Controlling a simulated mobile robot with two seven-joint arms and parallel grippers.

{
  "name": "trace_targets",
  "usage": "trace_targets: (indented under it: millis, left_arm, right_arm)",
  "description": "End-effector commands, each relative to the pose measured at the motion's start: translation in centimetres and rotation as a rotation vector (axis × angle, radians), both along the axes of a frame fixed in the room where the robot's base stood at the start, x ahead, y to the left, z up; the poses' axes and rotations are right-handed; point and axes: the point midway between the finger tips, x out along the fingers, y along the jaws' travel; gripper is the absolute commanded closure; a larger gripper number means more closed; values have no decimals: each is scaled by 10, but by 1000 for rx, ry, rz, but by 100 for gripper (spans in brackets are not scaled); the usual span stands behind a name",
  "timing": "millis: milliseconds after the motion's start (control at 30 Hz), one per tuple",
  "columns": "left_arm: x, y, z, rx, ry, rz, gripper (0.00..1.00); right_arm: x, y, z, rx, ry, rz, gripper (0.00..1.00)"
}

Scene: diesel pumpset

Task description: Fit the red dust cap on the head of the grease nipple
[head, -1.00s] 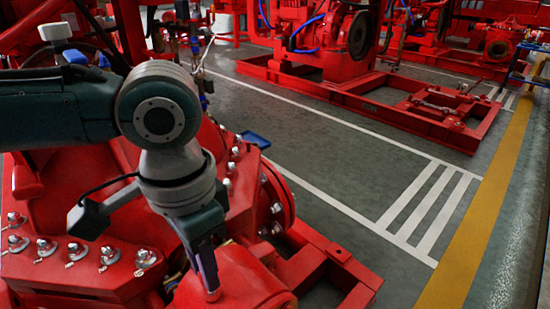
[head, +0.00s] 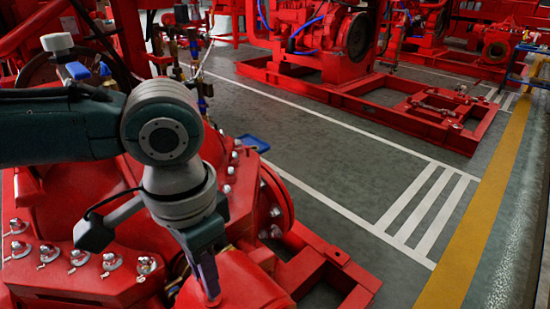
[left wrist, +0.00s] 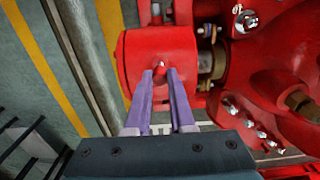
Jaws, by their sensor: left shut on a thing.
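The red dust cap (left wrist: 160,67) shows as a small red piece with a bright spot between the fingertips of my left gripper (left wrist: 161,75) in the left wrist view. The gripper's purple fingers are shut on it. They point at the rounded red bearing housing (left wrist: 135,57) of the pump, with the tips at or very near its surface. In the head view the left gripper (head: 212,297) is low in the middle, over the same housing (head: 245,283). The grease nipple cannot be made out; the cap and fingertips cover that spot. My right gripper is not in view.
A bolted red pump casing (head: 85,250) is close on the left in the head view. A shaft with a brassy part (left wrist: 212,62) lies beside the housing. A blue tray (head: 253,142) is behind. The grey floor (head: 330,170) to the right is clear.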

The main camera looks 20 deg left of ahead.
Motion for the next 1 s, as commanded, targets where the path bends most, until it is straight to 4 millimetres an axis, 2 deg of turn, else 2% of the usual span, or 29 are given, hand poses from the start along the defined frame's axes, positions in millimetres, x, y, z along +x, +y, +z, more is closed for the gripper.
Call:
trace_targets:
  millis: [467,1000]
  left_arm:
    - [0,0,-1,1,0,0,100]
    - [0,0,-12,1,0,-1,100]
  right_arm:
    - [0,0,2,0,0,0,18]
    - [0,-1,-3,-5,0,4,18]
